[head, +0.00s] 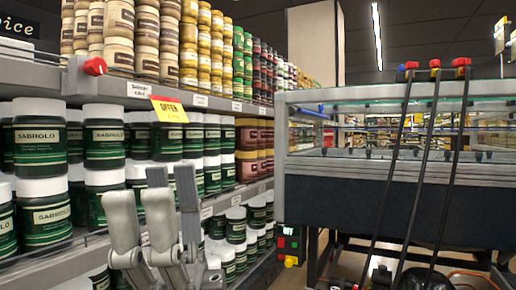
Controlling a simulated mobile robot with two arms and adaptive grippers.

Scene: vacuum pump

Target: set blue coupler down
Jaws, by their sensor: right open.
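My right gripper (156,205) is in the lower left, in front of the shelves of jars. Its grey fingers point up and stand apart, with nothing seen between them. A small blue piece (400,73), which may be the blue coupler, is at the top of the leftmost black hose, beside a red end (411,66). It is above the glass-topped case (370,165), well to the right of my right gripper and apart from it. Another small blue spot (320,107) is on the case's upper left rail. My left gripper is not in view.
Shelves of jars (40,140) fill the left side. A grey bracket with a red knob (95,66) stands on the shelf edge.

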